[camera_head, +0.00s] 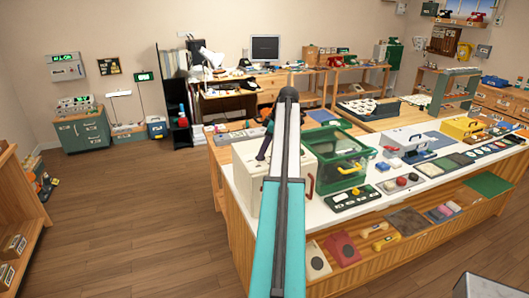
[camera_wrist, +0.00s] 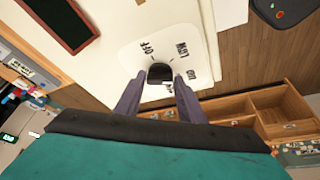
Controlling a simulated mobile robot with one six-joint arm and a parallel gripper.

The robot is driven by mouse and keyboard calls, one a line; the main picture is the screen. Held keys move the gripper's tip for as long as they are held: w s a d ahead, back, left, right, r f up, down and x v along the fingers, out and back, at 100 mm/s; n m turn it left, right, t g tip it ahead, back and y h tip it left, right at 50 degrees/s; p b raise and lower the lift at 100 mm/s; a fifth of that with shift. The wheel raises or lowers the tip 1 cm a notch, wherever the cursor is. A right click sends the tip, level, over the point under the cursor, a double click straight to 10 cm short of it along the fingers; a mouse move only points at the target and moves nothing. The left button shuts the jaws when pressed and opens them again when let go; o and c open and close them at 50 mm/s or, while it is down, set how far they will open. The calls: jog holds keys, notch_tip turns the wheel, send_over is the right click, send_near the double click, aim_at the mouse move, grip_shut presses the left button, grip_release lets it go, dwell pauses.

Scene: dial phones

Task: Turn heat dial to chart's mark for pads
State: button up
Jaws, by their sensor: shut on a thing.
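The heat dial (camera_wrist: 160,72) is a dark knob on a white plate (camera_wrist: 135,57), seen in the wrist view. The plate carries the words OFF and LOW and a further label at the right that I cannot read surely. My gripper (camera_wrist: 159,84) has its two dark fingers on either side of the knob, shut on it. The knob's pointer is not clear, so I cannot tell its setting. In the head view my arm hides most of the gripper, beside a cream box (camera_head: 246,178) at the counter's left end. I cannot make out the chart surely.
A green crate (camera_head: 335,160) stands right of the cream box on the white counter (camera_head: 318,218). Phones and trays with parts fill the counter farther right. Wooden floor (camera_head: 130,225) lies clear to the left.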

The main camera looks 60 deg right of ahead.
dwell(0.3)
jog(key=o, duration=1)
jog(key=shift+r, duration=0.1)
jog(key=b+v, duration=0.3)
jog(key=v, duration=1)
jog(key=shift+s+d+r+b, duration=0.15)
jog(key=shift+s+r+b, duration=0.1)
jog(key=shift+b, duration=0.15)
